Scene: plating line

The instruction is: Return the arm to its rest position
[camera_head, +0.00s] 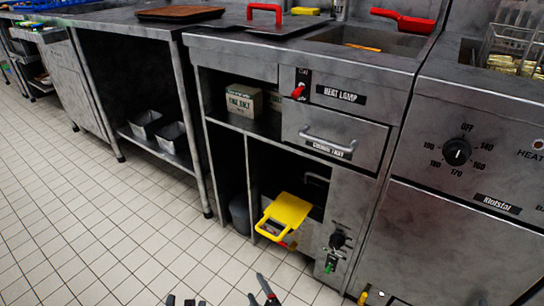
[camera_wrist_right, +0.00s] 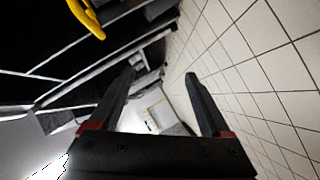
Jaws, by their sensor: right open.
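My right gripper (camera_head: 258,287) shows at the bottom edge of the head view, low over the tiled floor and in front of the counter. Only its dark fingertips and a bit of red show. In the right wrist view, its two dark fingers (camera_wrist_right: 160,78) stand wide apart with nothing between them. Dark stubs (camera_head: 186,301) at the bottom edge, left of it, look like tips of my left gripper. They are too cut off to tell whether it is open or shut.
The steel counter has a heat lamp panel (camera_head: 342,95), a drawer (camera_head: 330,132) and a yellow-handled item (camera_head: 286,212) jutting from a lower bay. A fryer unit (camera_head: 457,180) stands right. Metal pans (camera_head: 172,137) sit on a low shelf. The tiled floor (camera_head: 90,220) is clear at left.

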